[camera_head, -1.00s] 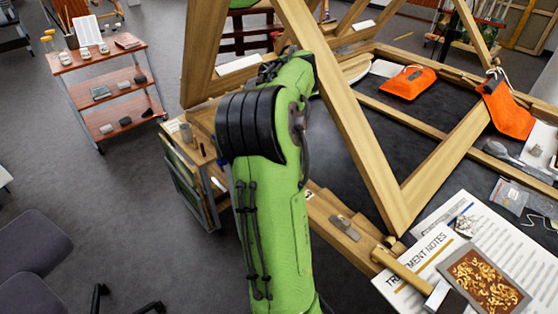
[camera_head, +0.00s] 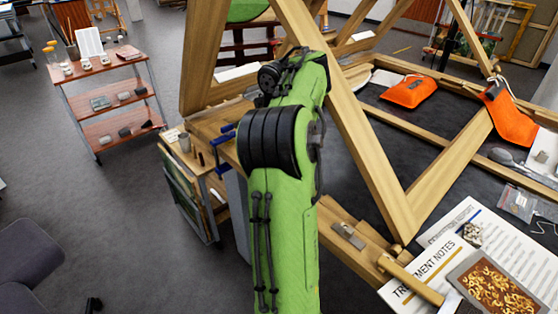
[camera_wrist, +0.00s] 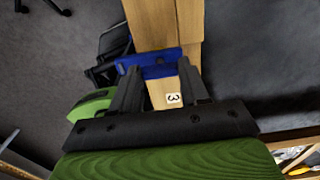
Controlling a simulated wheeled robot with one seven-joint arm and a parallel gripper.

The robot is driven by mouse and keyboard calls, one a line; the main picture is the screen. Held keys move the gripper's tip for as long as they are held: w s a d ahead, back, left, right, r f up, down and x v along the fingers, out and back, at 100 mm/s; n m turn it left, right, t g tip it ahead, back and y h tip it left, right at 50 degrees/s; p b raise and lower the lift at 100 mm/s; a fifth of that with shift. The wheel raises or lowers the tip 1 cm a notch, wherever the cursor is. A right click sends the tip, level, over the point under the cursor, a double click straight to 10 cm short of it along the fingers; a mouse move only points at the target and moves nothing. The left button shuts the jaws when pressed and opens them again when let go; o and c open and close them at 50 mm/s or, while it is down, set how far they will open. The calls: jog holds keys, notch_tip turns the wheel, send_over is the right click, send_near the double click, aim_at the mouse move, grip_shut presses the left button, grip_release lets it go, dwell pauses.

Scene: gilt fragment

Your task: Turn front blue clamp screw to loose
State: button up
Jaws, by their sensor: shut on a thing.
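The blue clamp screw (camera_wrist: 152,62) shows in the wrist view as a blue piece across the edge of a wooden beam. My gripper (camera_wrist: 158,70) is shut on it, with one dark finger at each side. The fingers hide part of the blue piece. In the head view, blue clamp parts (camera_head: 224,138) show just left of my green arm, at the edge of the wooden bench. My arm hides the gripper there. The screw's turn angle cannot be read.
Large wooden frame beams (camera_head: 360,120) rise close beside my arm. A red trolley (camera_head: 103,95) stands left, with open floor between.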

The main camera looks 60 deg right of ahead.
dwell(0.3)
jog(key=o, duration=1.1)
jog(key=shift+c, duration=0.2)
notch_tip(320, 180, up, 16)
jog(key=p, duration=1.3)
jog(key=shift+p, duration=0.4)
jog(key=shift+f, duration=0.15)
